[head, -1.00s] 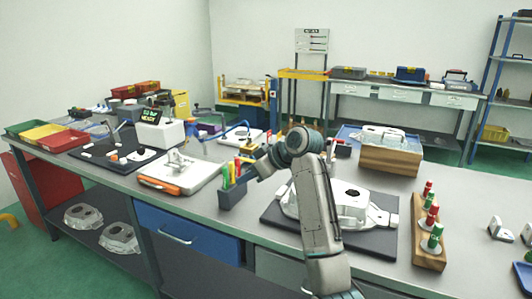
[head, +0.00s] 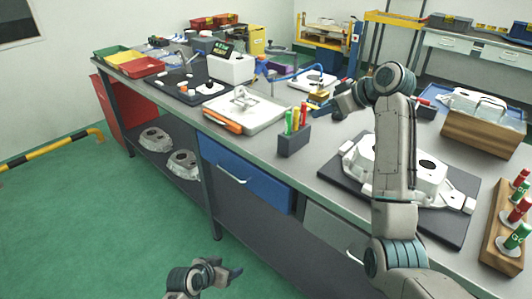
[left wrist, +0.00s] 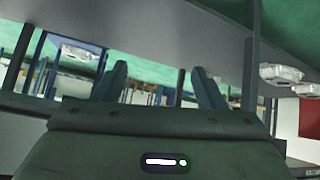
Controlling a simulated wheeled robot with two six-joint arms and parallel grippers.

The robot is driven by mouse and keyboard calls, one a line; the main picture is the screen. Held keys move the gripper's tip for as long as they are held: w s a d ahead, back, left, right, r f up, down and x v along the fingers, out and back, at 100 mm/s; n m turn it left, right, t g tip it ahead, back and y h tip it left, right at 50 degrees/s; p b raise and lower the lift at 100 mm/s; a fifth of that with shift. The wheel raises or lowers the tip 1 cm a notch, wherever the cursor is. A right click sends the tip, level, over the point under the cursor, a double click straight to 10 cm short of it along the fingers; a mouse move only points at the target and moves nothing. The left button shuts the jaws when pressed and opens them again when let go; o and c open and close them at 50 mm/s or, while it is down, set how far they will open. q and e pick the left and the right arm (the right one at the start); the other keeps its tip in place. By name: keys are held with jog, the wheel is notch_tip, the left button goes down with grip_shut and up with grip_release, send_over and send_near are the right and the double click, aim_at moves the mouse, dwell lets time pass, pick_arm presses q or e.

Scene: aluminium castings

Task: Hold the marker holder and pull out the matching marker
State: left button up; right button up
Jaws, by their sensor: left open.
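The marker holder (head: 293,142) is a dark grey block near the front edge of the bench in the head view. Several upright markers stand in it: a green marker (head: 288,121), a yellow-orange one and a red marker (head: 303,115). My left gripper (head: 238,272) is open and empty, low in front of the bench and well below the holder. Its two spread fingers also show in the left wrist view (left wrist: 162,85), with nothing between them. My right gripper (head: 322,106) is above the bench, just behind and right of the markers; its jaws are too small to judge.
A dark mat (head: 341,182) with a large casting lies right of the holder. A wooden block (head: 491,258) with red and green pieces stands at far right. A blue drawer (head: 238,177) is below the holder.

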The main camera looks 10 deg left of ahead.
pick_arm(q)
jog(key=w+d+r+m+t+h, duration=0.1)
jog(key=w+d+r+t+h, duration=0.15)
jog(key=w+r, duration=0.45)
jog(key=w+d+r+m+t+h, duration=0.1)
jog(key=w+d+r+t, duration=0.3)
jog(key=r, duration=0.6)
jog(key=m+h, duration=0.2)
jog(key=h, duration=0.1)
send_near(289, 137)
jog(key=w+f, duration=0.2)
jog(key=x, duration=1)
jog(key=shift+w+d+r, duration=0.1)
jog(key=shift+w+r, duration=0.05)
jog(key=c, duration=1.1)
jog(key=shift+c, duration=0.2)
